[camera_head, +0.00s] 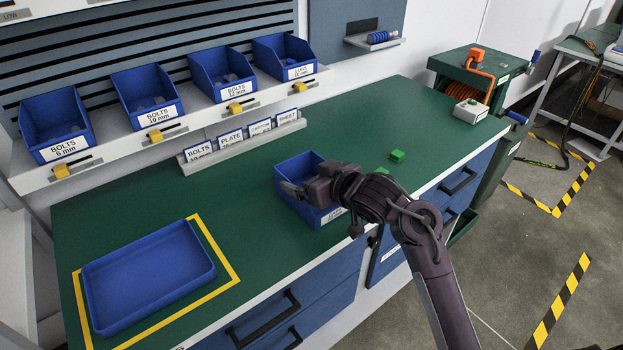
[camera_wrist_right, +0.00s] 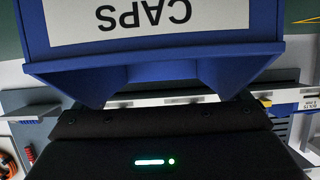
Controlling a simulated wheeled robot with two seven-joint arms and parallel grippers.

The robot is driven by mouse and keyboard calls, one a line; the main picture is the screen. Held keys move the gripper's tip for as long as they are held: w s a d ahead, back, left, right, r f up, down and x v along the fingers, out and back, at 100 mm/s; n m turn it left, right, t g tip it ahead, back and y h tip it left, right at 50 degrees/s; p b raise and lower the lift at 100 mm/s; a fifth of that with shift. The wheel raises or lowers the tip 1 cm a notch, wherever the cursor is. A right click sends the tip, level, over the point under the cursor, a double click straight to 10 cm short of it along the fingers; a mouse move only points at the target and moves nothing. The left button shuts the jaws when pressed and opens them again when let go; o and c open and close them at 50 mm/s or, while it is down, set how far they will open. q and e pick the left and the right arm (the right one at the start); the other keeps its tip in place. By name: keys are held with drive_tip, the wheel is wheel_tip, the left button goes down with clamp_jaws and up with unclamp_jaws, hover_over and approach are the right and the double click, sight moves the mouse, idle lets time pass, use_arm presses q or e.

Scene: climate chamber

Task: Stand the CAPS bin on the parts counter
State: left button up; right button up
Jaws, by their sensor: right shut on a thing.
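The blue CAPS bin (camera_head: 296,170) is at the middle of the green parts counter (camera_head: 210,185), near its front edge. It looks upright, and I cannot tell whether its base touches the counter. My right gripper (camera_head: 300,190) is shut on the bin and covers part of it in the head view. In the right wrist view, the bin (camera_wrist_right: 160,65) fills the top middle, with its CAPS label upside down in the picture. My left gripper is not in view.
A blue tray (camera_head: 100,308) lies inside a yellow outline at the counter's left. Blue bolt bins (camera_head: 147,97) stand on the shelf behind, above a row of label cards (camera_head: 230,140). A small green block (camera_head: 397,155) lies right of the bin. The counter between tray and bin is clear.

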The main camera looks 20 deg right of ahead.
drive_tip(key=shift+f, duration=0.1)
drive_tip(key=o, duration=0.7)
drive_tip(key=shift+s+d+r, duration=0.15)
drive_tip(key=shift+s+r, duration=0.15)
drive_tip(key=p+v, duration=0.2)
drive_tip(key=v, duration=0.9)
drive_tip(key=shift+s+r+p, duration=0.1)
drive_tip(key=shift+s+p, duration=0.05)
drive_tip(key=shift+p, duration=0.15)
drive_tip(key=shift+s, duration=0.1)
